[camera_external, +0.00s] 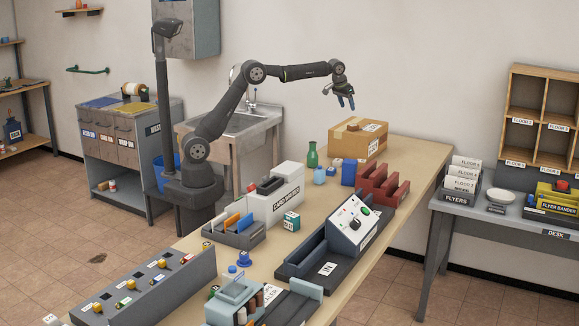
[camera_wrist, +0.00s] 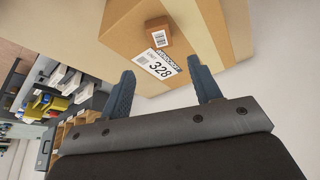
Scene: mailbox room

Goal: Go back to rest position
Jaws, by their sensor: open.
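My gripper (camera_external: 345,102) is open and empty, held in the air above the far end of the workbench. The arm reaches out to the right from its base behind the bench. In the wrist view my gripper's two blue fingers (camera_wrist: 165,92) are spread with nothing between them. Beyond them is a cardboard box (camera_wrist: 205,45) with a label reading 328 and a small brown box on top. In the external view the cardboard box (camera_external: 350,143) stands on the bench below my gripper, apart from it.
On the workbench (camera_external: 420,158) are a green bottle (camera_external: 312,155), red holders (camera_external: 383,187), a card writer (camera_external: 285,206), a control console (camera_external: 350,222) and a button panel (camera_external: 150,290). A sink (camera_external: 235,125) stands behind. A desk (camera_external: 520,222) with flyers is at right.

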